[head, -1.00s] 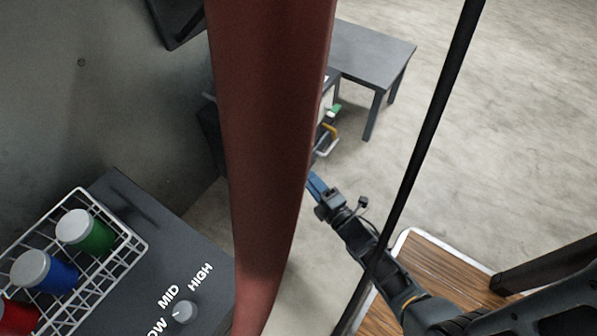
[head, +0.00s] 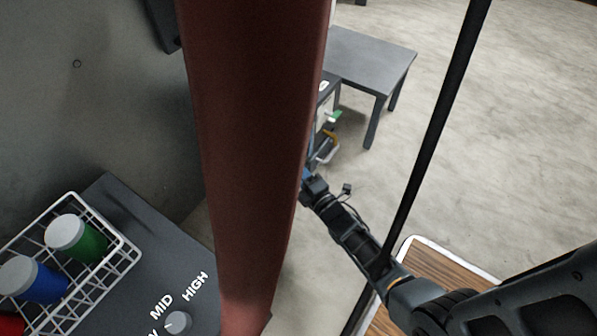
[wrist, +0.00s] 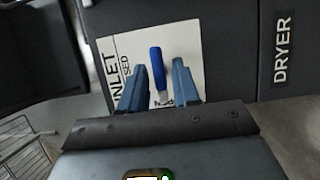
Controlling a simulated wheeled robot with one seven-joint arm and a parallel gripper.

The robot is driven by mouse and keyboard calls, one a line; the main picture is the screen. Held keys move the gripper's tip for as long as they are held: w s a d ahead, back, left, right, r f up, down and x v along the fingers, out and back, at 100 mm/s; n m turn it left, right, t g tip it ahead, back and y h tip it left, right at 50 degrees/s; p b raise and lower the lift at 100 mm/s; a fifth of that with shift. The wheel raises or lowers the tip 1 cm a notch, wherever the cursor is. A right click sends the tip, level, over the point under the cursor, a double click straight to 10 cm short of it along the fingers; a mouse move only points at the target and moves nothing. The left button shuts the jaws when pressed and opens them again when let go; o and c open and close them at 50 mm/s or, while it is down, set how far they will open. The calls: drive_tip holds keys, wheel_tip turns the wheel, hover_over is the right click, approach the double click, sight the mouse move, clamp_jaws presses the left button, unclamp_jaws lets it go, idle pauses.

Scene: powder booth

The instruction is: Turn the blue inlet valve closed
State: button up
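The blue inlet valve handle (wrist: 157,68) stands out from a white plate marked INLET (wrist: 188,40) in the wrist view. A word ending in "SED" is partly visible on the plate. My gripper (wrist: 158,82) is open, with one blue finger on each side of the handle and visible gaps between. It does not appear to grip the handle. In the head view the blue valve is hidden behind a red column, and only a bit of my gripper (head: 306,176) shows at the column's edge.
The red column (head: 250,150) blocks much of the head view. A dark panel marked DRYER (wrist: 283,50) is right of the plate. Green (head: 333,117) and yellow (head: 329,147) parts show beyond the column. A grey table (head: 368,62) and a wire rack (head: 125,240) with capped jars stand nearby.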

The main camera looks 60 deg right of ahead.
clamp_jaws()
drive_tip(key=m+g+y+p, duration=0.1)
drive_tip(key=m+y+p, duration=0.1)
drive_tip(key=m+p, duration=0.2)
drive_tip(key=m+g+y+p, duration=0.1)
drive_tip(key=m+y+p, duration=0.1)
drive_tip(key=m+p, duration=0.3)
drive_tip(key=m+g+y+p, duration=0.1)
drive_tip(key=m+y+p, duration=0.1)
drive_tip(key=m+p, duration=0.2)
drive_tip(key=shift+d+r+y+p, duration=0.25)
drive_tip(key=shift+d+y+p, duration=0.05)
drive_tip(key=shift+y+p, duration=0.1)
idle(0.6)
drive_tip(key=shift+m, duration=0.3)
drive_tip(key=shift+o, duration=0.9)
unclamp_jaws()
